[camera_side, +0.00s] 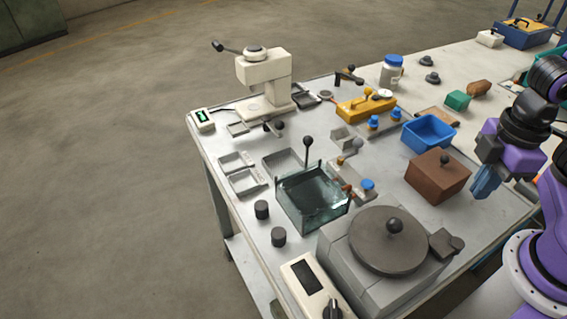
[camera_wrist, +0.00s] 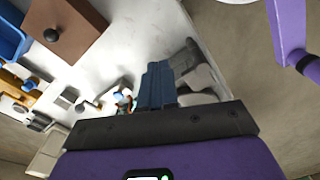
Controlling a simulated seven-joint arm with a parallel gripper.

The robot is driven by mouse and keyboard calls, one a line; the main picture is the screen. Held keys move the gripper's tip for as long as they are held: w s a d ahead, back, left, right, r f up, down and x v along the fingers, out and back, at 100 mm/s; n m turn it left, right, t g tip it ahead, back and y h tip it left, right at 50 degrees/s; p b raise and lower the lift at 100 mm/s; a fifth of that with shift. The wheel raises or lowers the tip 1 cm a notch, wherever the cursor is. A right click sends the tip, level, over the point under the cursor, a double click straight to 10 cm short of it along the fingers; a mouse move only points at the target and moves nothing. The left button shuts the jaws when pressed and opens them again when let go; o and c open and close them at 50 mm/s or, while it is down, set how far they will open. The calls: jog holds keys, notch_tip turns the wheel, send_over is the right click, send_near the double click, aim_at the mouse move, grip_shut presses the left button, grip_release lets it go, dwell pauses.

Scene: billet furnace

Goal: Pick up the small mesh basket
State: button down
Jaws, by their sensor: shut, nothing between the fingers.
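I cannot pick out the small mesh basket for certain. In the side view, a thin upright rod with a black knob (camera_side: 308,141) rises at the back of the glass tank (camera_side: 312,212); I cannot tell what hangs below it. A small grey open box (camera_side: 343,138) stands behind the tank, too small to show whether it is mesh. My gripper (camera_side: 484,190) is at the right, beside the brown box and well to the right of the tank. Its blue fingers are together and empty, and they also show in the wrist view (camera_wrist: 156,80).
The brown lidded box (camera_side: 437,175) and blue bin (camera_side: 429,133) stand near my gripper. A grey block with a round knobbed lid (camera_side: 385,240) fills the front. A cream press (camera_side: 262,85), shallow trays (camera_side: 246,181) and a yellow case (camera_side: 366,105) stand farther back.

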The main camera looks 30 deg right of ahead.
dwell(0.4)
jog(key=c, duration=0.8)
grip_release()
jog(key=n+t+h, duration=0.9)
jog(key=n+h, duration=0.2)
jog(key=n, duration=1)
send_near(307, 143)
jog(key=x, duration=0.7)
jog(key=shift+w+d+f, duration=0.2)
jog(key=shift+w, duration=0.1)
jog(key=shift+x, duration=2.6)
